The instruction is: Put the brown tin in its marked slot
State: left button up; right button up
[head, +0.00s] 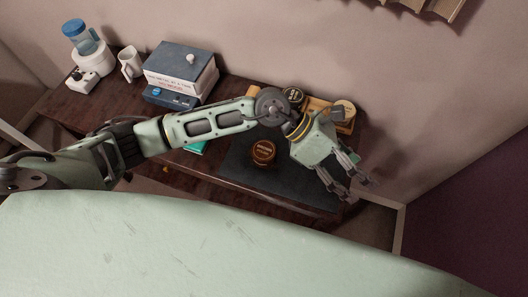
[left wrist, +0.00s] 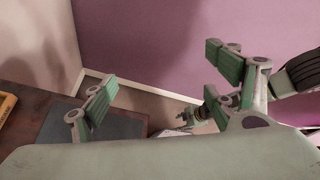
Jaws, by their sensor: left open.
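The brown tin (head: 262,151), round with a dark lettered lid, stands upright on a dark mat (head: 235,158) on the brown dresser. My left gripper (head: 358,189) is open and empty, right of the tin and apart from it, over the mat's right end. Its spread fingers (left wrist: 160,92) also show in the left wrist view with nothing between them; the tin does not show there. A wooden rack (head: 318,101) at the back, partly behind my left wrist, holds a dark tin (head: 293,95) and a cream-lidded tin (head: 345,108). What seems my right gripper (left wrist: 194,114) is small and partly hidden.
A teal item (head: 197,148) is mostly under my left arm. The wall closes off the back.

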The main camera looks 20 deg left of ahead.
pick_arm(q)
jog(key=w+a+f+m+y, duration=0.35)
jog(key=a+f+y, duration=0.4)
jog(key=a, duration=0.35)
jog(key=t+y, duration=0.1)
jog(key=y, duration=0.4)
send_over(263, 149)
jog(key=shift+w+d+f, duration=0.1)
jog(key=shift+w+f, duration=0.1)
jog(key=shift+f, duration=0.4)
jog(key=shift+w+d+f, duration=0.1)
jog(key=shift+w+f, duration=0.05)
jog(key=shift+f, duration=0.4)
jog(key=f+p, duration=0.1)
jog(key=f, duration=0.1)
jog(key=f+p, duration=0.1)
jog(key=f, duration=0.1)
jog(key=f+p, duration=0.1)
jog(key=f, duration=0.1)
jog(key=shift+s+a, duration=0.15)
jog(key=shift+s, duration=0.2)
jog(key=shift+f, duration=0.75)
jog(key=shift+c, duration=0.3)
jog(key=c, duration=1.3)
jog(key=shift+w+r, duration=0.1)
jog(key=shift+r, duration=0.1)
